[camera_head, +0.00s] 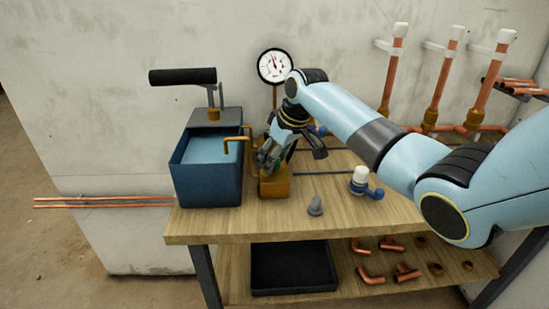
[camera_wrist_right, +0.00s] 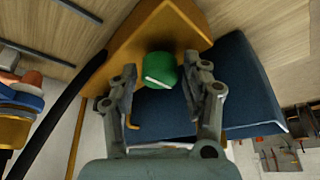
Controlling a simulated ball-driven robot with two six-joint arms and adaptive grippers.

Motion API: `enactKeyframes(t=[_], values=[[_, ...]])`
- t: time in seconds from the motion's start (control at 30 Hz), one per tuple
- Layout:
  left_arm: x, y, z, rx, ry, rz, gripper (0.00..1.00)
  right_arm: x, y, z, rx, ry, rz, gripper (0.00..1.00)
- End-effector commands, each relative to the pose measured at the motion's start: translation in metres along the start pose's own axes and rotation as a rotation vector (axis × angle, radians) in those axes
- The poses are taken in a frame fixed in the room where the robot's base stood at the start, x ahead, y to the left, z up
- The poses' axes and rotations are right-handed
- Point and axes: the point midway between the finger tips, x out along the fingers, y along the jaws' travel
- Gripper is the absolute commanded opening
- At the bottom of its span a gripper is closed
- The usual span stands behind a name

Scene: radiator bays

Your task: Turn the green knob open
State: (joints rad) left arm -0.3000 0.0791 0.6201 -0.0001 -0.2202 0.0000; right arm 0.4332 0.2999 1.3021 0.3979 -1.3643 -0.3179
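The green knob (camera_wrist_right: 161,70) shows in the right wrist view on top of a brass-yellow block (camera_wrist_right: 135,45). It carries a pale mark along its lower edge. My right gripper (camera_wrist_right: 158,88) is open, with one finger on each side of the knob and visible gaps between. In the head view my right gripper (camera_head: 272,158) is over the brass block (camera_head: 274,186) and hides most of the knob. The pressure gauge (camera_head: 275,66) stands behind, its needle near the top of the dial. My left gripper is not in view.
A blue water tank with a black-handled pump (camera_head: 206,185) stands left of the block. A grey fitting (camera_head: 315,206) and a white-and-blue valve (camera_head: 361,182) stand on the wooden bench (camera_head: 230,225) to the right. Copper pipes (camera_head: 391,75) line the back right wall.

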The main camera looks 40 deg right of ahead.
Motion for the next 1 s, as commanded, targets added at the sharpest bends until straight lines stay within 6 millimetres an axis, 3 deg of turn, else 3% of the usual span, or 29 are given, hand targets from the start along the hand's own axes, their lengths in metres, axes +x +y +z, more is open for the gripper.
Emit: enactKeyframes(t=[0.03, 0.3, 0.67, 1.0], values=[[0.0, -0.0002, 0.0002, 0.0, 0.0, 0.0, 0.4, 0.0, 0.0001, 0.0001, 0.0, 0.0, 0.0, 0.39], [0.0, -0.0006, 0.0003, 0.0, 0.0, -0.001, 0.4, -0.0001, 0.0001, 0.0003, 0.0, 0.0, 0.0, 0.04], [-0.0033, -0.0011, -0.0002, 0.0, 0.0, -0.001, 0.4, -0.001, 0.001, -0.0001, -0.057, -0.001, -0.024, 0.04], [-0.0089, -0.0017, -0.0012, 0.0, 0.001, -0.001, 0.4, -0.0008, 0.0025, -0.001, -0.29, 0.0, -0.12, 0.04]])
